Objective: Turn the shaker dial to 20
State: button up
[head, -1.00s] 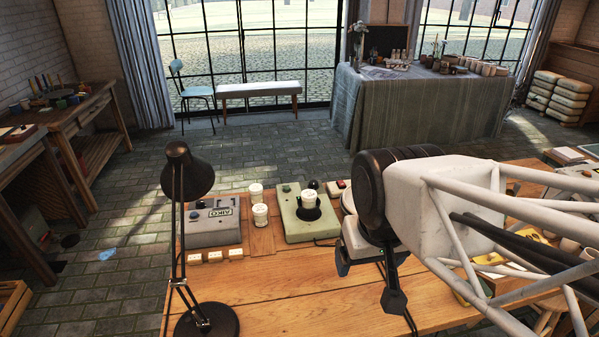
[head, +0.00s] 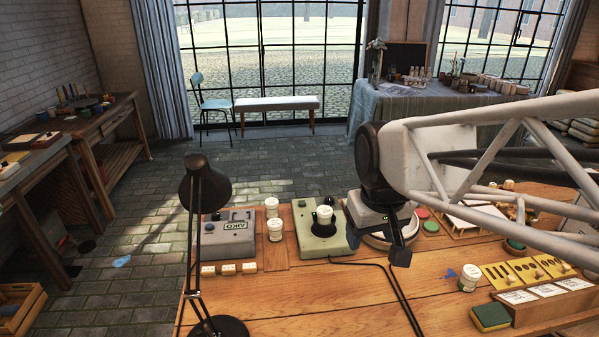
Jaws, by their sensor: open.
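A pale green box (head: 316,245), which looks like the shaker, sits on the wooden table. A white lidded jar (head: 323,215) stands in a black round holder (head: 323,229) on its top. A small dark green knob (head: 306,216) shows on the box's back left; whether it is the dial is unclear, and no numbers are legible. My gripper (head: 400,254) hangs to the right of the box, apart from it, fingers pointing down. It is open and holds nothing visible. My wrist hides part of the table behind it.
A grey box (head: 228,240) marked AIKO and a black desk lamp (head: 205,185) stand to the left. Two white jars (head: 275,230) stand between the boxes. A black cable (head: 390,285) crosses the table. Yellow panels (head: 527,270) and a sponge (head: 490,317) lie at right. The front middle is mostly clear.

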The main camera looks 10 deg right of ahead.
jog(key=w+d+n, duration=0.1)
jog(key=w+n, duration=0.2)
jog(key=w, duration=1.3)
jog(key=n+g, duration=0.2)
jog(key=n, duration=0.5)
send_over(330, 198)
jog(key=f, duration=2.3)
jog(key=shift+s+a+f, duration=0.2)
jog(key=shift+s+f, duration=0.05)
jog(key=shift+w+f, duration=0.25)
jog(key=shift+f, duration=0.05)
jog(key=shift+f, duration=0.1)
jog(key=shift+d+f, duration=0.1)
jog(key=shift+f, duration=3.7)
jog(key=c, duration=0.9)
